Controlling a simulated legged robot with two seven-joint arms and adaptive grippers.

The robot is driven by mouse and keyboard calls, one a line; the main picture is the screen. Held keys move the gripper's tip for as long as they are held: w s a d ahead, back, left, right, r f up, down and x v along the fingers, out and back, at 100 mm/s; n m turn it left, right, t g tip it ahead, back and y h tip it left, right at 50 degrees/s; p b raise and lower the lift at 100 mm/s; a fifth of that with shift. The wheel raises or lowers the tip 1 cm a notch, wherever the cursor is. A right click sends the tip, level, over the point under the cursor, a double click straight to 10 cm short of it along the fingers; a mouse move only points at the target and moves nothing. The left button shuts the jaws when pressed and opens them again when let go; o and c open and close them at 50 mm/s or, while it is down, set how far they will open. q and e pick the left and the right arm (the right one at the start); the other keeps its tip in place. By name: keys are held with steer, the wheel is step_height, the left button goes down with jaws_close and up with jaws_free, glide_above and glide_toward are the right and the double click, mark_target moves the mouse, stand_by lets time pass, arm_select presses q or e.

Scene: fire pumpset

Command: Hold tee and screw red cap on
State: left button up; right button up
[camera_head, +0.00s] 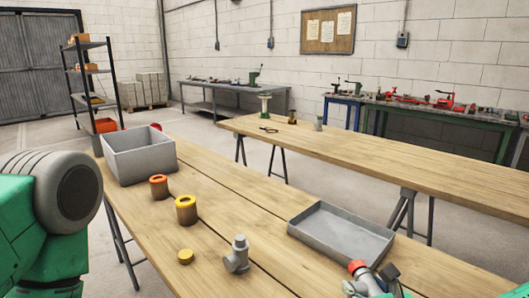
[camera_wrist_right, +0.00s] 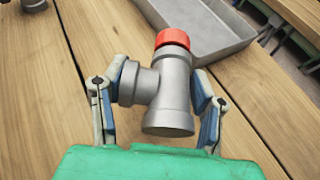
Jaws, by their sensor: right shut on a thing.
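A grey tee (camera_wrist_right: 172,92) is between the fingers of my right gripper (camera_wrist_right: 160,100) in the right wrist view, with one finger at its side branch and one at its other side. A red cap (camera_wrist_right: 173,38) sits on the tee's far end; how tightly it is seated I cannot tell. In the head view the red cap (camera_head: 357,266) and my right gripper (camera_head: 376,282) show at the bottom, near the grey tray. My left arm shows at the left edge, but its gripper is out of view.
A second grey tee (camera_head: 237,256) stands on the wooden table, with a yellow cap (camera_head: 186,257) to its left. Behind are a yellow-rimmed pot (camera_head: 186,210), an orange-rimmed pot (camera_head: 159,187) and a grey box (camera_head: 146,166). A shallow grey tray (camera_head: 303,237) lies right.

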steer(key=shift+s+d+f+m+h, duration=0.15)
steer(key=shift+s+d+m+h, duration=0.1)
steer(key=shift+d+m+h, duration=0.35)
steer(key=shift+s+d+f+m+h, duration=0.1)
steer(key=shift+s+d+m+h, duration=0.25)
steer(key=shift+d, duration=0.4)
steer(key=shift+w, duration=0.1)
steer(key=shift+a, duration=0.15)
steer(key=a+n+g+y, duration=0.1)
steer(key=a+n+y, duration=0.1)
steer(key=a, duration=0.3)
steer(key=s+a+f+n+g+y, duration=0.1)
steer(key=a+n+y, duration=0.2)
steer(key=a, duration=0.3)
steer(key=s+a+f+n+y, duration=0.1)
steer(key=a+n+y, duration=0.2)
steer(key=a, duration=0.2)
steer(key=shift+s+a+f+g+y, duration=0.1)
steer(key=shift+a+g+y, duration=0.15)
steer(key=shift+g+y, duration=0.15)
arm_select(q)
steer(key=o, duration=0.6)
steer(key=shift+c, duration=0.2)
arm_select(e)
jaws_close()
